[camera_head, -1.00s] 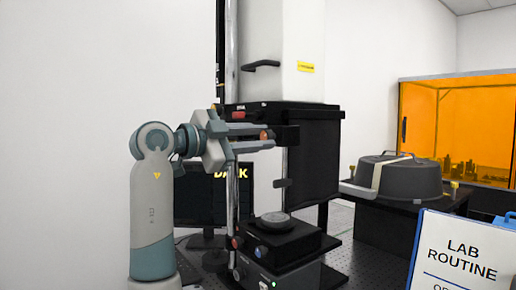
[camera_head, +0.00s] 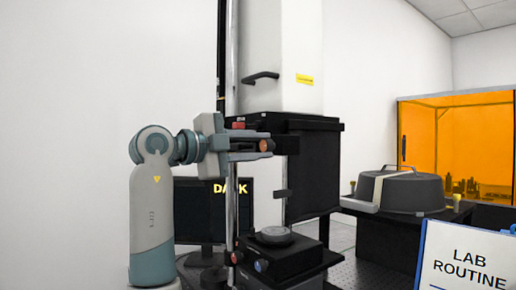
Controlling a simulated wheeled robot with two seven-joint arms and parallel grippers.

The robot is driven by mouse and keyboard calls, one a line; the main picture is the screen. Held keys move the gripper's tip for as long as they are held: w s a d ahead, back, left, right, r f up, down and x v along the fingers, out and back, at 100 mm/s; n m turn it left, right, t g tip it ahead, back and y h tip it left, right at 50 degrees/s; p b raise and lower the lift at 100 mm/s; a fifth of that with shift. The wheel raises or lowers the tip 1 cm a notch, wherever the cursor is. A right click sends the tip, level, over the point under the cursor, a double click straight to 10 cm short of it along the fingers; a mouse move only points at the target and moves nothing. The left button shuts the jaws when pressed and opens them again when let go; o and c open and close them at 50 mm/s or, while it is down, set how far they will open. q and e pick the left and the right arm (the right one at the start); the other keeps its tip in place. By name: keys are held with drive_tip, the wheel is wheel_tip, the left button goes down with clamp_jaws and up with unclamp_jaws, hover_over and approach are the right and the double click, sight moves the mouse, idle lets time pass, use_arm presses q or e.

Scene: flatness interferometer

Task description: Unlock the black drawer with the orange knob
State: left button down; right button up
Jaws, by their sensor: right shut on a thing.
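The black drawer (camera_head: 290,124) is part of the black housing under the tall white cabinet. The small orange knob (camera_head: 265,146) is at the front of a black part, level with my gripper. My right gripper (camera_head: 268,146) reaches it from the left and is shut on the orange knob, one finger above and one below. Its fingers hide part of the knob and the black surface behind. My left gripper is not in view.
A black stage with a round disc (camera_head: 273,236) stands below the gripper, beside a vertical metal post. A monitor (camera_head: 200,212) is behind my arm. A dark round case (camera_head: 402,190) and a sign (camera_head: 465,262) are to the right.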

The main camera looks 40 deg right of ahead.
drive_tip(key=o, duration=1.1)
drive_tip(key=shift+d, duration=0.1)
drive_tip(key=shift+c, duration=0.2)
drive_tip(key=shift+w+a, duration=0.1)
drive_tip(key=shift+a, duration=0.5)
use_arm(q)
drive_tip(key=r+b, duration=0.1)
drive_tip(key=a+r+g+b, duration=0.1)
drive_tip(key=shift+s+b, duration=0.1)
drive_tip(key=shift+b, duration=0.2)
use_arm(e)
drive_tip(key=w+a, duration=0.1)
drive_tip(key=a, duration=1.5)
drive_tip(key=shift+w, duration=0.4)
drive_tip(key=shift+a, duration=0.1)
